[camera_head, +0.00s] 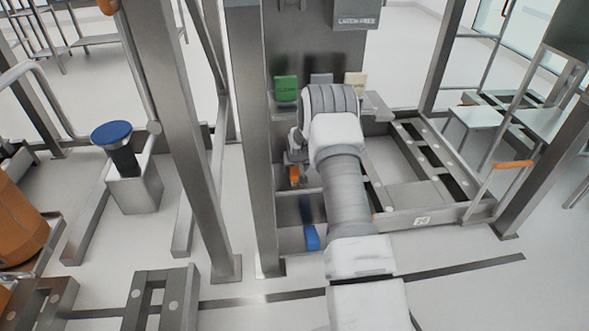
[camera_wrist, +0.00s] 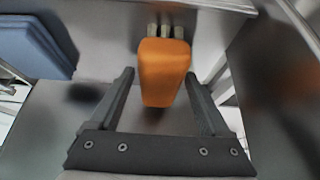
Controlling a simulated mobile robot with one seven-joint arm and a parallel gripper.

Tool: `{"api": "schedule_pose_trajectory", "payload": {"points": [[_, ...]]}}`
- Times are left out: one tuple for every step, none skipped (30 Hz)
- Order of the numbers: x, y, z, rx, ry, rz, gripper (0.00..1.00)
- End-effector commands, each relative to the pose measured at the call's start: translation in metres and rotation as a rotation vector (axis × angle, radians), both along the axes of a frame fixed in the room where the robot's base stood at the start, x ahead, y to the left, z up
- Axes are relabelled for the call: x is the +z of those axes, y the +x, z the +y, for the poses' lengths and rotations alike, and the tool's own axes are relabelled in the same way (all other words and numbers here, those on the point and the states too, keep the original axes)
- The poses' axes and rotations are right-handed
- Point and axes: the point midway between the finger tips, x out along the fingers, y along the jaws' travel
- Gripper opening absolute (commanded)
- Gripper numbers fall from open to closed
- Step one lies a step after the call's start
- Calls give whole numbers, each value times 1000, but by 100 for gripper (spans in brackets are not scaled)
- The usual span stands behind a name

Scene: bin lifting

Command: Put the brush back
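An orange block-like piece (camera_wrist: 164,72) with short grey stubs at its far end shows in the wrist view; it may be the brush, but I cannot tell for sure. My gripper (camera_wrist: 159,76) is open, with one finger on each side of the orange piece and a visible gap on both sides. In the head view a small orange piece (camera_head: 293,175) shows beside my wrist, at the grey metal stand. My arm hides most of that area and the fingertips there.
A blue block (camera_wrist: 36,42) is at the left in the wrist view. In the head view a green block (camera_head: 286,88) and a cream block (camera_head: 355,84) sit on the stand, with a blue piece (camera_head: 311,237) lower down. A metal post (camera_head: 252,140) stands close left of my arm.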

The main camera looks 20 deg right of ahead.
Motion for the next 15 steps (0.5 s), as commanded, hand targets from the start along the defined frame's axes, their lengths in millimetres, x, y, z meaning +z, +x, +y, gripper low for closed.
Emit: {"api": "schedule_pose_trajectory", "payload": {"points": [[0, 0, 0, 0, 0, 0, 86], [0, 0, 0, 0, 0, 0, 86], [0, 0, 0, 0, 0, 0, 86], [0, 0, 0, 0, 0, 0, 86], [0, 0, 0, 0, 0, 0, 86], [0, 0, 0, 0, 0, 0, 86], [0, 0, 0, 0, 0, 0, 86], [0, 0, 0, 0, 0, 0, 86], [1, 0, 0, 0, 0, 0, 86], [2, 0, 0, 0, 0, 0, 86], [4, 0, 0, 0, 0, 0, 86], [7, 0, 0, 0, 0, 0, 86], [10, -2, 0, 0, 0, -1, 86], [14, -3, 1, 0, 0, -1, 86], [20, -7, 2, 0, 0, -1, 86]]}}
